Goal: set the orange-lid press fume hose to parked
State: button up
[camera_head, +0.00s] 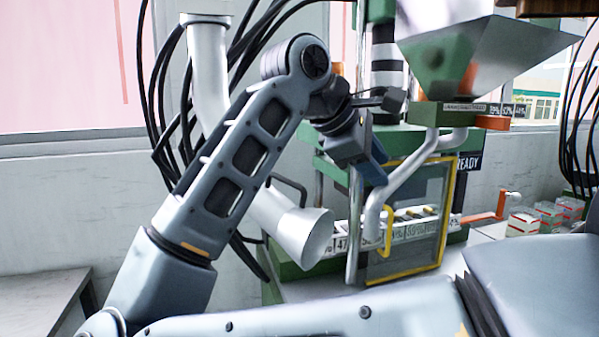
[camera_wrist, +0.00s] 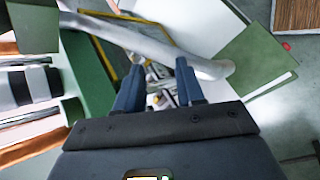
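The fume hose is a pale grey duct with a flared cone nozzle (camera_head: 305,235). It hangs at the left front of the green press, its nozzle tilted down to the right; a dark handle loop (camera_head: 292,187) sits on it. Its upper pipe (camera_head: 207,75) rises at left, and my arm hides the middle. My gripper (camera_head: 376,175) is right of and above the nozzle, apart from it, in front of the press. In the wrist view my two blue fingers (camera_wrist: 159,68) are spread with nothing held between them. A pale pipe crosses just beyond them (camera_wrist: 150,43).
A steel hopper (camera_head: 480,45) with orange showing on it stands above the press, with bent pale pipes (camera_head: 405,180) below. A yellow-framed guard door (camera_head: 405,265) has a yellow handle. Black cables hang at left and right. Small boxes (camera_head: 535,215) stand at right.

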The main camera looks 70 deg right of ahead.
jog(key=w+a+m+t+y, duration=0.1)
jog(key=w+t+y, duration=0.2)
jog(key=w+t, duration=0.25)
jog(key=t+y, duration=0.2)
jog(key=t, duration=0.2)
send_near(299, 188)
jog(key=shift+m, duration=0.4)
jog(key=shift+w+d+p+x, duration=0.15)
jog(key=shift+p+x, duration=0.25)
jog(key=shift+x, duration=1.55)
jog(key=shift+w+d+p+x, duration=0.1)
jog(key=shift+w+p+x, duration=0.2)
jog(key=shift+x, duration=1.65)
jog(key=shift+s+r, duration=0.1)
jog(key=shift+r, duration=0.1)
grip_shut()
